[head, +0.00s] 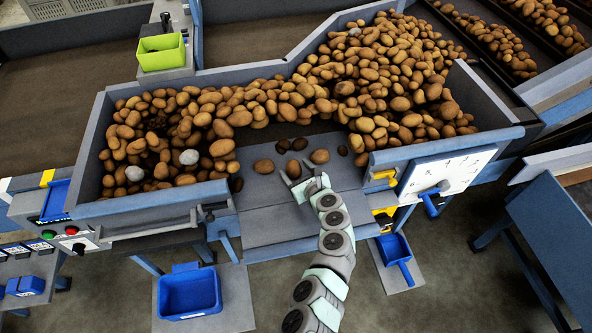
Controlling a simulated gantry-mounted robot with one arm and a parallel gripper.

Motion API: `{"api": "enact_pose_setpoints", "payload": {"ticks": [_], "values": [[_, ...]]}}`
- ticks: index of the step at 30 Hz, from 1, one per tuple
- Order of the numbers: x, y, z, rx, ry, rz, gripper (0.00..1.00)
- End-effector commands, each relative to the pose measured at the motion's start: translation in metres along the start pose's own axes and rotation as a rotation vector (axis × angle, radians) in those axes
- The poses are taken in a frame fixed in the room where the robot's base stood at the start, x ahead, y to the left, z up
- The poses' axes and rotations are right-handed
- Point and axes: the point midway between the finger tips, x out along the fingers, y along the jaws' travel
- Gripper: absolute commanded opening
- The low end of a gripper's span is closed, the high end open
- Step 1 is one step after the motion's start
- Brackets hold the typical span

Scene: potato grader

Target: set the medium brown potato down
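My gripper (304,180) is low over the grey sorting shelf (265,208) at the front of the hopper. Its two fingers look spread apart. A medium brown potato (293,169) is right at the fingertips, just beyond the left finger. I cannot tell whether it touches the finger or the shelf. Other brown potatoes lie close by on the shelf: one to the left (264,166) and one to the right (320,156). Smaller dark potatoes (299,144) lie behind them.
Heaped potatoes fill the hopper (100,150) on both sides, with pale grey lumps (189,157) on the left. A blue bin (190,292) stands below left, a blue scoop (394,248) below right, and a green bin (162,52) behind. The shelf's front is clear.

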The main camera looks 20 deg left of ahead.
Motion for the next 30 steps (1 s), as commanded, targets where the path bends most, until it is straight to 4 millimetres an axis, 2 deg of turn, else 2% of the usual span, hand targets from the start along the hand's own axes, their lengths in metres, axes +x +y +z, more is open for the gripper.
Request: {"api": "enact_pose_setpoints", "payload": {"ticks": [8,14,30], "values": [[-0.001,0.0,0.003,0.0,0.0,0.0,0.67],[-0.011,0.0,0.005,0.002,-0.004,-0.002,0.67],[-0.08,-0.001,0.004,0.001,-0.002,-0.003,0.67]]}}
